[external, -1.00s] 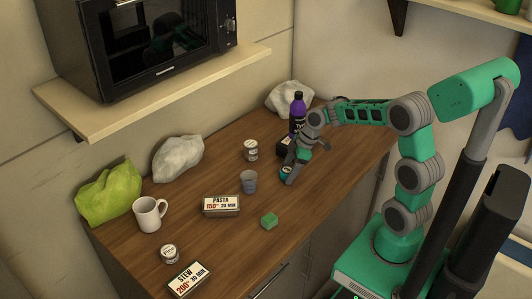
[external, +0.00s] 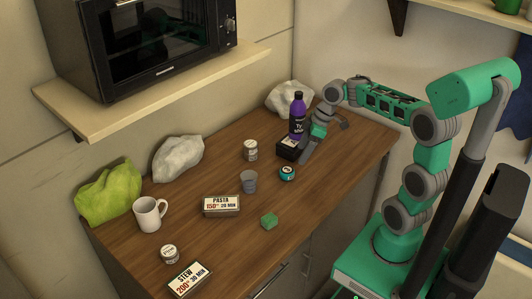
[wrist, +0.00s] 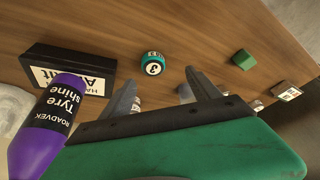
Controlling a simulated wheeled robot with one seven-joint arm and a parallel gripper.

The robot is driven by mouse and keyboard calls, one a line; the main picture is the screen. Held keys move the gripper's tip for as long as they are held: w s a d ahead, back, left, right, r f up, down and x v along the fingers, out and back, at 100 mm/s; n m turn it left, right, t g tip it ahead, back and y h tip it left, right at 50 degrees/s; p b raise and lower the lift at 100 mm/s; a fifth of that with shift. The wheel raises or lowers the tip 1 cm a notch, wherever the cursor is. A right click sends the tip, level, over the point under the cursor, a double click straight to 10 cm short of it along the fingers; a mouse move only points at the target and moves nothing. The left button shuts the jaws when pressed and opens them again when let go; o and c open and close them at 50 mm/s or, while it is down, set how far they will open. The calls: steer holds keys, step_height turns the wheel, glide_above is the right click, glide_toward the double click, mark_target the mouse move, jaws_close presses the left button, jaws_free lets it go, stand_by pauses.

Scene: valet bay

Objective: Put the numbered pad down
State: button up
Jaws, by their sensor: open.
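The numbered pad is a small round teal piece (external: 287,173) standing on the wooden counter, right of the grey cup. In the wrist view the pad (wrist: 154,64) shows a white disc with a 3 on it. My gripper (external: 324,140) is open and empty, up and to the right of the pad, apart from it. In the wrist view its two spread fingers (wrist: 161,84) point toward the pad, with clear counter between. Nothing hides the pad in either view.
A purple bottle (external: 297,117) and a black labelled box (external: 288,149) stand close to my gripper. A grey cup (external: 249,182), a white jar (external: 250,150) and a green block (external: 268,221) are around the pad. The counter front (external: 315,200) is clear.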

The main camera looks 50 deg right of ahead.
steer(key=s+a+f+m+h, duration=0.1)
steer(key=s+m, duration=0.1)
steer(key=s, duration=0.2)
steer(key=s+a+f+m, duration=0.1)
steer(key=s+f+m, duration=0.1)
steer(key=s, duration=0.2)
steer(key=s+a+f+m+h, duration=0.1)
steer(key=s+a+f+m, duration=0.1)
steer(key=s+m, duration=0.1)
steer(key=shift+s+f+h, duration=0.15)
steer(key=shift+s+h, duration=0.15)
steer(key=shift+s, duration=0.3)
steer(key=shift+s+d+f, duration=0.1)
steer(key=shift+d+f, duration=0.05)
